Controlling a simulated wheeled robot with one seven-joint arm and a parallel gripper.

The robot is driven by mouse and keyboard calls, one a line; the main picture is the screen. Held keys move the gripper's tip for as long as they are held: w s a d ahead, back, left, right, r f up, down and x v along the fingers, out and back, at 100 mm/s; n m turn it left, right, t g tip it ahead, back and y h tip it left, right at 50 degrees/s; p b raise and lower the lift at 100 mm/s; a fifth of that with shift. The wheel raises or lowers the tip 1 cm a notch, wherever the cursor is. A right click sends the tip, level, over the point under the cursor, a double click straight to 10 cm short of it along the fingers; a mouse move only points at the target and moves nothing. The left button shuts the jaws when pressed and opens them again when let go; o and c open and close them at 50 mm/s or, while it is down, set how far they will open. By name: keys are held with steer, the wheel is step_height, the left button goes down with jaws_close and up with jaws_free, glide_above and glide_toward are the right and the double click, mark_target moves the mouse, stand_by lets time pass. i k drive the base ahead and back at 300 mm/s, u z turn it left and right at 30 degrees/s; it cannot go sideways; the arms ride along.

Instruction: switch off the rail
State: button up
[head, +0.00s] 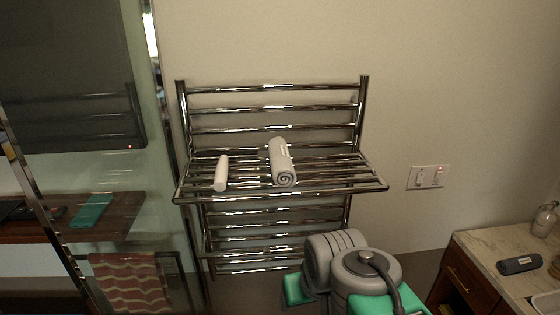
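The chrome towel rail (270,87) is fixed to the wall, with several horizontal bars and a fold-out shelf of bars. A rolled grey towel (282,163) and a smaller white roll (221,173) lie on its shelf. A white wall plate with two switches (428,177) is on the wall to the right of the rail. The switches are too small to tell which way they are set. Grey and green links of my arm show at the bottom, in front of the rail's lower right. My gripper is not visible.
A counter (487,247) with wooden drawers stands at the lower right, bearing a dark rolled item (519,264) and a bottle (545,218). A glass panel, striped towel (130,282) and wooden shelf (120,212) are at left. The wall around the switches is clear.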

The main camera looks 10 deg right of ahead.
mark_target(439, 174)
steer(key=z, duration=0.7)
steer(key=k, duration=0.25)
steer(key=z, duration=0.55)
steer(key=i, duration=0.5)
steer(key=z, duration=1.2)
steer(key=i, duration=0.45)
steer(key=u, duration=0.25)
